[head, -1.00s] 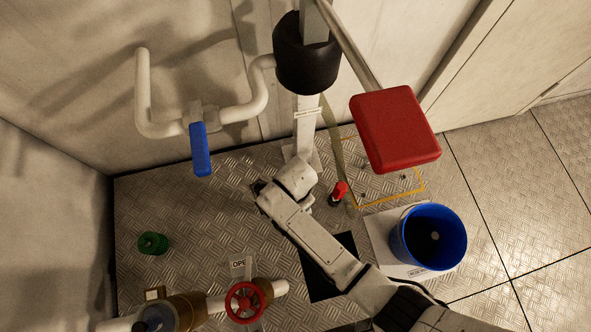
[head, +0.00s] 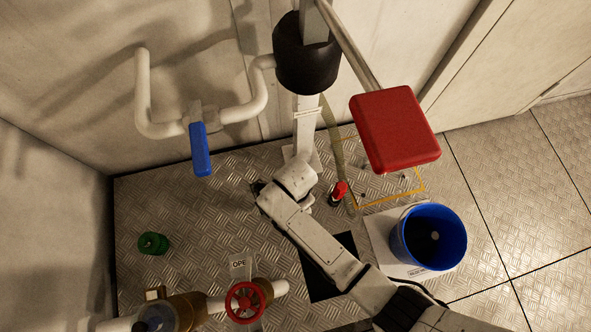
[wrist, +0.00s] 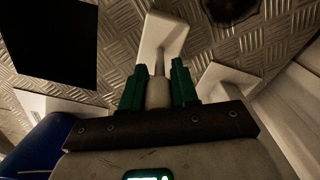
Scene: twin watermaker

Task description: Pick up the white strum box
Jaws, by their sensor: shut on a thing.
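In the wrist view my gripper (wrist: 157,80) has its two green fingers closed around a short white rounded piece of the white strum box (wrist: 158,93). A thin pale stem runs on from this piece to a flat white end. The view does not show clearly whether that flat end touches the floor. In the head view my arm's last links cover the gripper and the strum box.
A blue bucket (head: 428,238) stands on a white board at right. A red-topped thing (head: 339,193) stands near my wrist. A red valve wheel (head: 246,302), a green thing (head: 153,243) and a red pad (head: 395,128) are around. Bare plate floor lies left.

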